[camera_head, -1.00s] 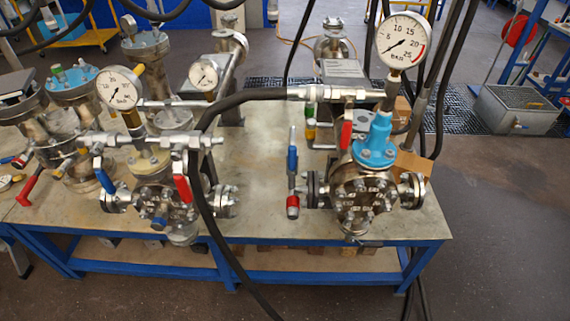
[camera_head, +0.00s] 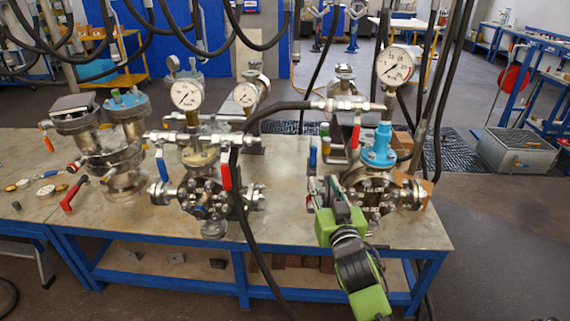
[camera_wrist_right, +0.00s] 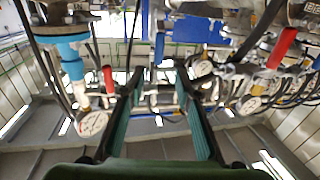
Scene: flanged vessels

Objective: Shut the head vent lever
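The right flanged vessel (camera_head: 372,192) has a blue fitting (camera_head: 380,145) on top. I cannot tell which one is the head vent lever. My right gripper (camera_head: 322,192) is at the vessel's left side, just below the blue lever. In the right wrist view, which is upside down, its fingers (camera_wrist_right: 160,85) are apart and empty. The blue lever (camera_wrist_right: 159,47) shows beyond the gap, and the red lever (camera_wrist_right: 108,78) is to the left. My left gripper is not in view.
A second vessel (camera_head: 204,197) with its own red lever (camera_head: 225,172) and blue lever (camera_head: 162,166) stands to the left. A black hose (camera_head: 238,200) hangs between the vessels. A pressure gauge (camera_head: 394,66) rises above the right vessel. The bench (camera_head: 285,190) has bare room between the vessels.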

